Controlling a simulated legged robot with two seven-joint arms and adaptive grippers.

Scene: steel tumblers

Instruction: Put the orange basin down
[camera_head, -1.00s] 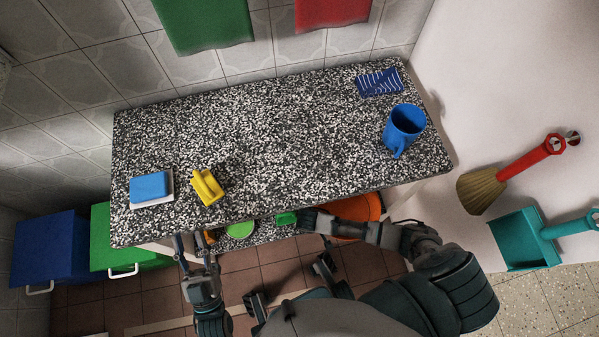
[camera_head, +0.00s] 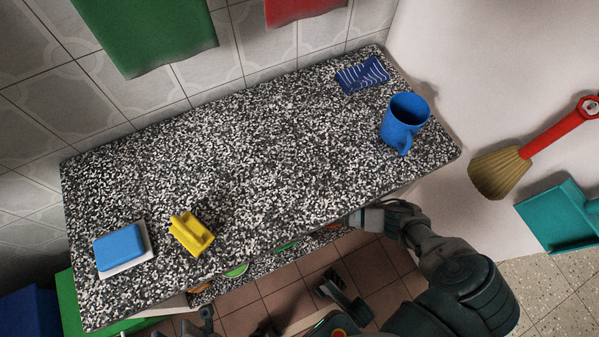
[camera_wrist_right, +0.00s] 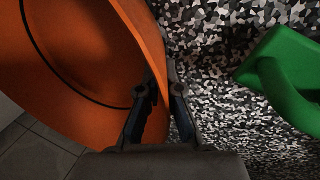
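The orange basin (camera_wrist_right: 95,60) fills the left of the right wrist view. My right gripper (camera_wrist_right: 162,85) has one finger on the inside of its rim and one on the outside, and is shut on the rim. In the head view the right hand (camera_head: 358,220) reaches in under the front edge of the countertop, which hides the basin. Whether the basin touches the speckled lower shelf (camera_wrist_right: 215,85) cannot be told. My left gripper (camera_head: 206,318) is only partly in view at the bottom of the head view; its fingers are unclear.
A green object (camera_wrist_right: 285,75) stands on the shelf right of the gripper. The speckled countertop (camera_head: 250,150) holds a blue mug (camera_head: 403,122), a dark blue striped item (camera_head: 362,75), a yellow object (camera_head: 190,233) and a blue block (camera_head: 119,246). A brush and teal dustpan (camera_head: 555,218) are at the right.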

